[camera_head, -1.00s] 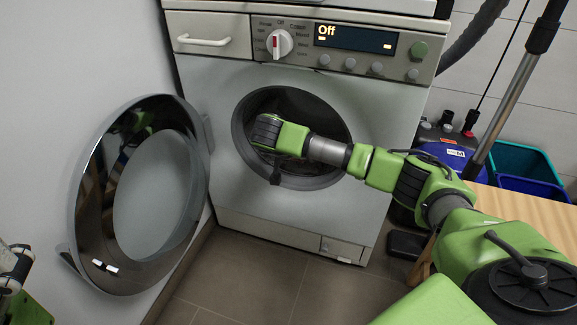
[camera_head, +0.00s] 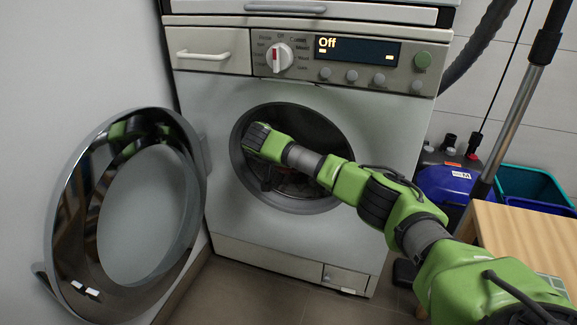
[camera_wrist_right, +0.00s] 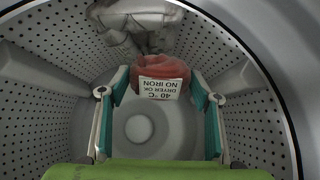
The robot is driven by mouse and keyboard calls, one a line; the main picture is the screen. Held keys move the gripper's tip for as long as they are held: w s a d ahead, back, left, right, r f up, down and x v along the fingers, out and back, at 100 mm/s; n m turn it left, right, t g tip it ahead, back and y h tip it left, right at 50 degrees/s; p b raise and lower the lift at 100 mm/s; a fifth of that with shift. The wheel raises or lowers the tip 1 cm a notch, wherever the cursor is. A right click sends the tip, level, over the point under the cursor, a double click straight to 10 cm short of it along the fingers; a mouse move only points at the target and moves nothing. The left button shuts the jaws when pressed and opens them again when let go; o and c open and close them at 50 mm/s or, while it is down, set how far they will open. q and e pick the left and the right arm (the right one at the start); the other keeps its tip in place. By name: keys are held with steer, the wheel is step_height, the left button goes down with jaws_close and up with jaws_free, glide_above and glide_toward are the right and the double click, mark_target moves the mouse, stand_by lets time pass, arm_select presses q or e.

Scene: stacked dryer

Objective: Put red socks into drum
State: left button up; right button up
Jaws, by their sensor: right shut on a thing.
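The red socks (camera_wrist_right: 160,75) show in the right wrist view as a red rolled bundle with a white care label. My right gripper (camera_wrist_right: 157,92) is shut on them, one finger on each side. They are inside the drum (camera_wrist_right: 45,95), off its perforated wall as far as I can see. In the head view my right arm reaches through the round drum opening (camera_head: 310,120); the fingers are mostly hidden in its dark inside and the socks cannot be made out there. My left gripper is not in view.
The round door (camera_head: 55,220) stands wide open at the left. A pale grey cloth-like shape (camera_wrist_right: 140,18) lies deeper in the drum. The machine's display (camera_head: 355,49) reads Off. A wooden table (camera_head: 520,235) and a teal bin (camera_head: 535,182) are at the right.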

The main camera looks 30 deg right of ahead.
steer(key=o, duration=1.2)
